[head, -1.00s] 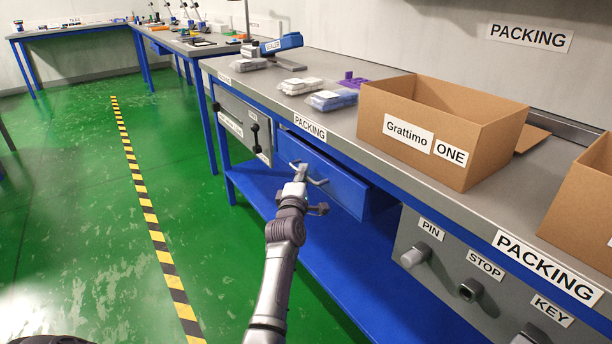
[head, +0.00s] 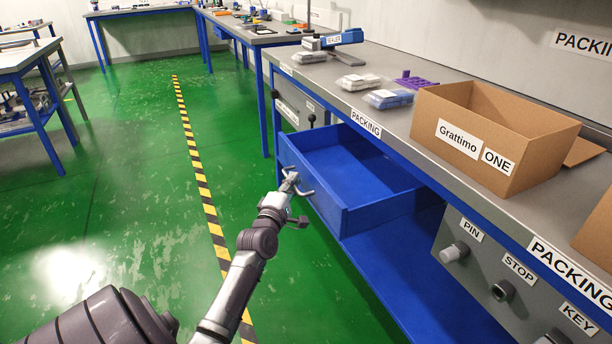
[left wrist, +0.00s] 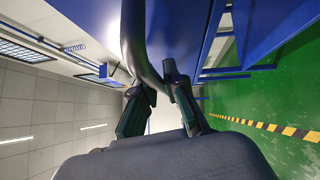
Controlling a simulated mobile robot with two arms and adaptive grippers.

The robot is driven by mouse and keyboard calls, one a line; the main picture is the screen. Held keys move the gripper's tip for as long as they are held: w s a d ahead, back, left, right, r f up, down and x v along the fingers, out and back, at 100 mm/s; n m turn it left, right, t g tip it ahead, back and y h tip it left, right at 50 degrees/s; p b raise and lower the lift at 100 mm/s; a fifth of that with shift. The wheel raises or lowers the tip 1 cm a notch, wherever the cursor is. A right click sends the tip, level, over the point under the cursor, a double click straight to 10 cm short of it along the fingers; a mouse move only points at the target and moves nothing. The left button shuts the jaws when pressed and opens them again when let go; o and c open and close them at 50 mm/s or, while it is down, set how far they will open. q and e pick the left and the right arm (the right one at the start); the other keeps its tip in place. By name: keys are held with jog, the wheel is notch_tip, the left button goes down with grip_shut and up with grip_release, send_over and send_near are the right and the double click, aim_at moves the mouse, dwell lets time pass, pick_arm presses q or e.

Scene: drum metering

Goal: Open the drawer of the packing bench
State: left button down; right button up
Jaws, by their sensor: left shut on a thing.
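The blue drawer (head: 352,176) of the packing bench stands pulled well out in the head view, and its inside looks empty. A metal bar handle (head: 309,188) is on its front. My left gripper (head: 290,182) is at that handle and shut on it. In the left wrist view the fingers (left wrist: 160,90) close around the curved bar (left wrist: 140,45), with the blue drawer front (left wrist: 185,30) behind. My right gripper is not in view.
The packing bench top (head: 370,62) carries an open cardboard box (head: 500,120), bagged items (head: 388,98) and a blue sealer (head: 333,40). A grey panel (head: 465,285) with knobs is to the right. Green floor (head: 130,150) with a striped line is clear to the left.

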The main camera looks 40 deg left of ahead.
pick_arm(q)
jog(key=shift+s+a, duration=0.2)
jog(key=shift+s, duration=0.3)
jog(key=shift+s+a, duration=0.2)
jog(key=shift+s, duration=0.25)
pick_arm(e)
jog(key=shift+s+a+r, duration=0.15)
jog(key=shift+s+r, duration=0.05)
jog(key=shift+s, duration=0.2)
pick_arm(q)
jog(key=c, duration=1.2)
grip_release()
jog(key=v, duration=1.2)
jog(key=shift+d, duration=0.1)
